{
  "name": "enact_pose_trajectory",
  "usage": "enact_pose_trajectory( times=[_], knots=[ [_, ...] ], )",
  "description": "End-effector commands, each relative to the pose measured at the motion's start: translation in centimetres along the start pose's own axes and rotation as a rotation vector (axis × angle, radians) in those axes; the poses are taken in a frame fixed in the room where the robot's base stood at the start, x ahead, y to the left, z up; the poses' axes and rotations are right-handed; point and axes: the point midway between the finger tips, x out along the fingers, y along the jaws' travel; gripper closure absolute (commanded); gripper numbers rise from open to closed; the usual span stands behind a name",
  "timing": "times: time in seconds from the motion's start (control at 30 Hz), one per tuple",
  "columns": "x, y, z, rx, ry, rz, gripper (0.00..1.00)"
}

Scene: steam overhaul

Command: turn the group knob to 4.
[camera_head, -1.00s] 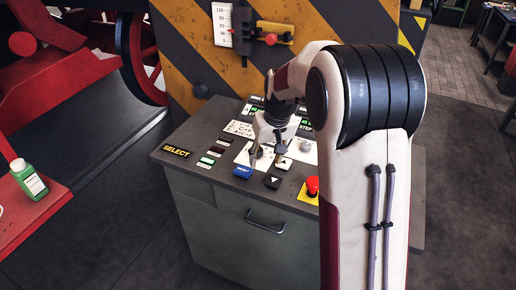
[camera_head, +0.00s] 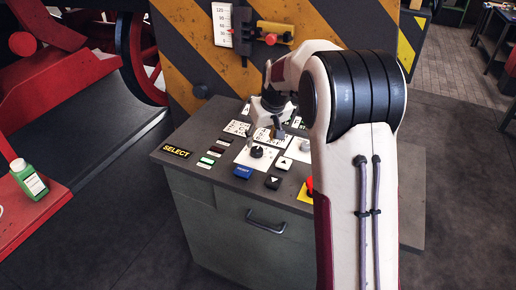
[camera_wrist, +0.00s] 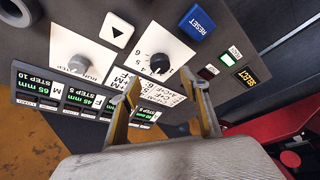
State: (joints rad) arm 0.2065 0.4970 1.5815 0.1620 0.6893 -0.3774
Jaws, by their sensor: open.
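A black knob (camera_head: 257,152) stands on a white plate on the sloping console top. In the wrist view the black knob (camera_wrist: 159,62) has printed numbers up to 6 around it; I take it as the group knob, but cannot read a name or be sure where it points. My gripper (camera_head: 263,134) is open and empty, above the panel and behind the knob. In the wrist view my gripper (camera_wrist: 161,80) has its two fingers spread, with the knob showing beyond the fingertips, apart from them.
A grey knob (camera_wrist: 79,63) sits beside the black one. A blue RESET button (camera_head: 243,172), a black arrow button (camera_head: 273,182) and a red stop button (camera_head: 309,184) lie nearer the front. Lit green step displays (camera_wrist: 33,86) line the panel's rear. A striped panel (camera_head: 200,60) rises behind.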

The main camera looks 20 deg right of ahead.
Motion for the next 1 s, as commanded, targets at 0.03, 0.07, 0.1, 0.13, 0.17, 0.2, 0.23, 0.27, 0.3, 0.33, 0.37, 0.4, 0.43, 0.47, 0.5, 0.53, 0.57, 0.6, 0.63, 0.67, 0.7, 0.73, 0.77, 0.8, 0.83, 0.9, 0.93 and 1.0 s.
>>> enact_pose_trajectory(
  times=[0.03,0.07,0.1,0.13,0.17,0.2,0.23,0.27,0.3,0.33,0.37,0.4,0.43,0.47,0.5,0.53,0.57,0.6,0.63,0.67,0.7,0.73,0.77,0.8,0.83,0.9,0.93,1.0],
  knots=[
    [0.4,0.0,0.0,0.0,-0.002,-0.001,0.55],
    [0.7,0.0,0.0,0.0,-0.002,-0.001,0.55],
    [1.0,0.0,0.1,0.0,-0.002,-0.001,0.55],
    [1.3,0.0,0.1,0.0,-0.002,-0.001,0.55],
    [1.6,0.0,0.1,0.0,-0.002,-0.001,0.55],
    [2.0,0.0,0.1,0.0,-0.002,-0.001,0.55],
    [2.4,0.0,0.1,0.0,-0.002,-0.001,0.55],
    [2.7,0.0,0.1,0.0,-0.002,-0.001,0.55],
    [3.1,0.0,0.1,0.0,-0.002,-0.001,0.55],
    [3.5,0.0,0.1,0.0,-0.003,-0.001,0.55],
    [3.9,0.0,0.1,0.0,-0.003,-0.001,0.55],
    [4.3,0.0,0.1,0.0,-0.002,-0.001,0.55],
    [4.6,0.0,0.1,0.0,-0.002,-0.001,0.55],
    [5.0,0.0,0.1,0.0,-0.002,-0.001,0.55],
    [5.4,0.0,0.1,0.0,-0.003,-0.001,0.55],
    [5.6,0.0,0.1,0.0,-0.003,-0.001,0.55],
    [5.9,0.0,0.1,0.0,-0.002,-0.001,0.55],
    [6.2,0.0,0.1,0.0,-0.002,-0.001,0.55],
    [6.4,0.0,0.0,0.0,-0.001,0.0,0.55],
    [6.5,0.0,0.0,0.0,-0.001,0.0,0.55],
    [6.8,0.0,0.1,0.0,-0.001,0.0,0.55],
    [6.9,0.0,0.1,0.0,-0.001,0.0,0.55],
    [7.0,0.0,0.1,0.0,-0.001,0.0,0.55],
    [7.1,0.0,0.0,0.0,-0.001,0.0,0.55],
    [7.1,0.0,0.0,0.0,-0.001,0.0,0.55],
    [7.2,0.0,0.0,0.0,-0.001,0.0,0.55],
    [7.2,0.0,0.0,0.0,-0.001,0.0,0.55],
    [7.2,0.0,0.0,0.0,0.0,0.0,0.55]
  ],
)
